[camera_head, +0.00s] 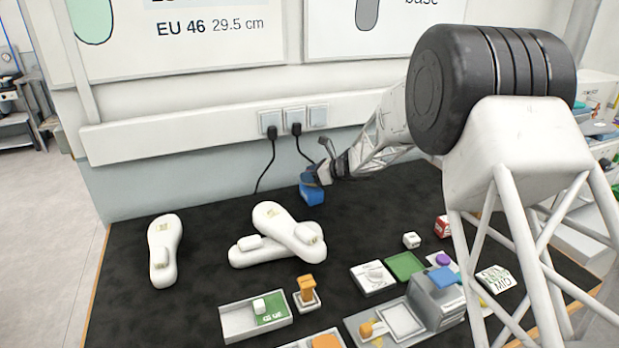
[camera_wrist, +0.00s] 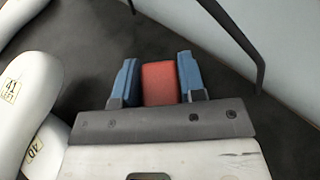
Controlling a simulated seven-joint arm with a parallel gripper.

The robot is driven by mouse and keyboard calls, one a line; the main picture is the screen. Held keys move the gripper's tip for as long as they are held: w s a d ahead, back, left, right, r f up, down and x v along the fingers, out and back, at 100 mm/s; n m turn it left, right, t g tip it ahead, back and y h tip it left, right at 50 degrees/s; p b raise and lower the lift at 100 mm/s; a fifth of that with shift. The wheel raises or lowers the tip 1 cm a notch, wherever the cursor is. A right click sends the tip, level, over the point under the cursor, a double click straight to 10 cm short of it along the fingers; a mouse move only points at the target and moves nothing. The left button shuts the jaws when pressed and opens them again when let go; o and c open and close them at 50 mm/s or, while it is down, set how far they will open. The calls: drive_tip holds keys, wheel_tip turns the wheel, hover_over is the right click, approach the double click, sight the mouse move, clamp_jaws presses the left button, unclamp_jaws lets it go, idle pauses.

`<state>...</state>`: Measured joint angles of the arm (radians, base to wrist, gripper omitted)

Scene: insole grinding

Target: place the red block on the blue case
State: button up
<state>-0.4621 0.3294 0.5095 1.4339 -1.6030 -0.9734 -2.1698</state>
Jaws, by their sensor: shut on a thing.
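My gripper (camera_head: 312,193) is at the back of the black table, near the wall, with its blue fingers pointing down. In the wrist view my gripper (camera_wrist: 160,82) is shut on the red block (camera_wrist: 159,84), which sits between the two blue fingers. In the head view the block is hidden by the fingers. I cannot clearly pick out the blue case. A flat blue piece (camera_head: 446,277) lies on a grey stepped unit at the front right, and I cannot tell whether it is the case.
Grey trays (camera_head: 237,322), an orange stamp (camera_head: 307,288), a green plate (camera_head: 405,265) and a red-and-white cube (camera_head: 442,227) lie toward the front and right. Black cables (camera_head: 268,165) hang from wall sockets.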

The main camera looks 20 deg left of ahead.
drive_tip(key=shift+f, duration=0.45)
drive_tip(key=shift+f, duration=0.2)
drive_tip(key=o, duration=0.9)
drive_tip(key=shift+r, duration=0.2)
drive_tip(key=shift+d+r, duration=0.25)
drive_tip(key=shift+d, duration=0.25)
drive_tip(key=v, duration=1.1)
drive_tip(key=shift+f, duration=0.1)
